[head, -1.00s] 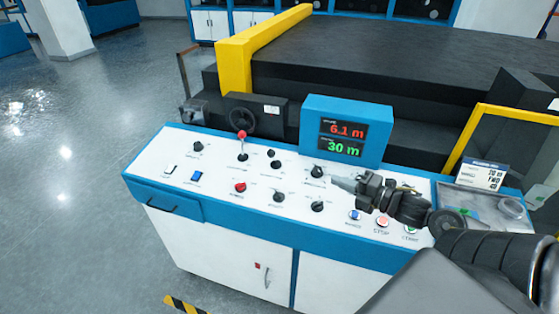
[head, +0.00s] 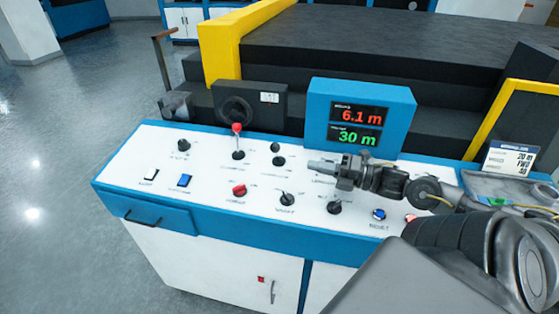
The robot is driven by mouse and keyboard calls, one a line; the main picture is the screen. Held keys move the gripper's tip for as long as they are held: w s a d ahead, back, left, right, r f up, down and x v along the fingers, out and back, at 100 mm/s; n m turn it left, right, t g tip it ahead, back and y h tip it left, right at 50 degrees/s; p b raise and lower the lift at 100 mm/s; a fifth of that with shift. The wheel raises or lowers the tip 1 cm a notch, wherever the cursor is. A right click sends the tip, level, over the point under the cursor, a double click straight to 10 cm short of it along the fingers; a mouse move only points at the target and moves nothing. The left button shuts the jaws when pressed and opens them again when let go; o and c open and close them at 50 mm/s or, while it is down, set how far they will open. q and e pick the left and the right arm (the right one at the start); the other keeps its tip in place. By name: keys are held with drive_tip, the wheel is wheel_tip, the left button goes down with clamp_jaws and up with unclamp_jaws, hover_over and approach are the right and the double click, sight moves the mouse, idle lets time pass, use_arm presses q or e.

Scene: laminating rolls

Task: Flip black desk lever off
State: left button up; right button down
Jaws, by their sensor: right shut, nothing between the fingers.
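A black lever (head: 276,153) with a ball top stands on the white top of the control desk (head: 150,202), right of a taller lever with a red ball (head: 237,129). My right gripper (head: 313,165) reaches in from the right over the desk, its fingers pointing left. It is shut and empty, with its tips a little to the right of the black lever and seemingly apart from it. The gripper covers part of the desk top behind it. My left gripper is not in view.
A blue display box (head: 358,92) reading 6.1 m and 30 m stands behind the gripper. A red button (head: 239,190), black knobs (head: 286,199) and a blue button (head: 379,214) lie nearer the front. A black handwheel (head: 237,108) is behind the levers.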

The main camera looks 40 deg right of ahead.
sight(277, 155)
drive_tip(key=shift+s+r, duration=0.15)
drive_tip(key=shift+s, duration=0.25)
drive_tip(key=p+x, duration=0.1)
drive_tip(key=x, duration=0.7)
drive_tip(key=shift+w+d, duration=0.1)
drive_tip(key=shift+w, duration=0.1)
drive_tip(key=shift+x, duration=1)
drive_tip(key=shift+p, duration=0.4)
drive_tip(key=shift+d+r+m+p, duration=0.2)
drive_tip(key=shift+m+p, duration=0.15)
drive_tip(key=shift+m, duration=0.05)
drive_tip(key=shift+w+d+r, duration=0.1)
drive_tip(key=shift+w, duration=0.05)
drive_tip(key=w+d+r+m+g+p, duration=0.1)
drive_tip(key=w+d+r+m+p, duration=0.1)
drive_tip(key=m+p, duration=0.5)
drive_tip(key=shift+w+d+r+m+h, duration=0.25)
drive_tip(key=shift+w+d+m, duration=0.45)
drive_tip(key=shift+d, duration=0.7)
